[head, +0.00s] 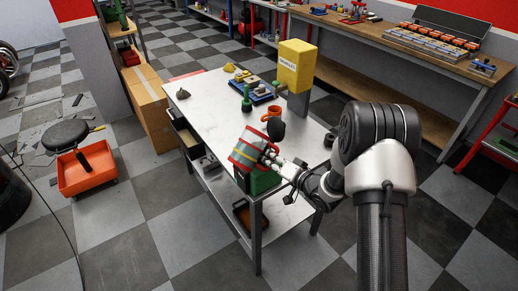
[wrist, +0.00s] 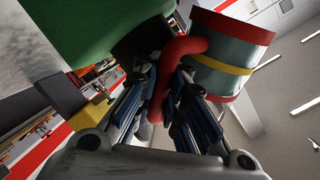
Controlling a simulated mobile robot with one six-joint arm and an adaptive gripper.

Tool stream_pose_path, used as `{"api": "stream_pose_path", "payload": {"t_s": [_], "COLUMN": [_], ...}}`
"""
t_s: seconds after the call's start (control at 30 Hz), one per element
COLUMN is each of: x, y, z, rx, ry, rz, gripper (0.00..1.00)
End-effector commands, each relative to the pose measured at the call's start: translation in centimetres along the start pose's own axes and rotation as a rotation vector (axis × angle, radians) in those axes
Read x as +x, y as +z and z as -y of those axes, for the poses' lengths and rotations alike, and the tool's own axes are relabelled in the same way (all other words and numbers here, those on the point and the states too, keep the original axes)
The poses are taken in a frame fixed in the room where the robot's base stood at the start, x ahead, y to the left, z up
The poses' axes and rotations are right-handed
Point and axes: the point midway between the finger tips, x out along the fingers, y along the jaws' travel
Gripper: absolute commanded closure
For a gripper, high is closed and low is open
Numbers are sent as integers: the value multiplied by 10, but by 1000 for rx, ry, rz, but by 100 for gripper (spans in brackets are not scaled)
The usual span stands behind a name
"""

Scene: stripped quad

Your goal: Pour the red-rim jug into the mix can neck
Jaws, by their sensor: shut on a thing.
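The red-rim jug (head: 246,150) is a grey-green cylinder with red bands at both ends and a yellow stripe. It is tilted in the air over the front of the white-topped table. My gripper (head: 271,155) is shut on its red handle (wrist: 183,50); in the wrist view the jug body (wrist: 228,60) is right of the fingers (wrist: 163,98). A green can (head: 263,184), likely the mix can, stands below the jug at the table's front end, partly hidden by jug and gripper. A green body (wrist: 75,28) fills the wrist view's upper left. I cannot make out its neck or any liquid.
On the table (head: 208,100) are an orange mug (head: 271,113), a black rounded thing (head: 276,129), a green bottle (head: 246,100) and a yellow box on a post (head: 296,66). A workbench (head: 350,40) runs behind.

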Motion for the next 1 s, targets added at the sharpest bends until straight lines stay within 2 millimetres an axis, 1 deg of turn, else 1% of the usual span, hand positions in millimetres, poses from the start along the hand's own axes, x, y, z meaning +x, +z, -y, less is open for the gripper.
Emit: {"api": "stream_pose_path", "payload": {"t_s": [1.0], "x": [-1], "y": [2], "z": [0], "rx": [33], "ry": [-5], "rz": [8], "gripper": [100]}}
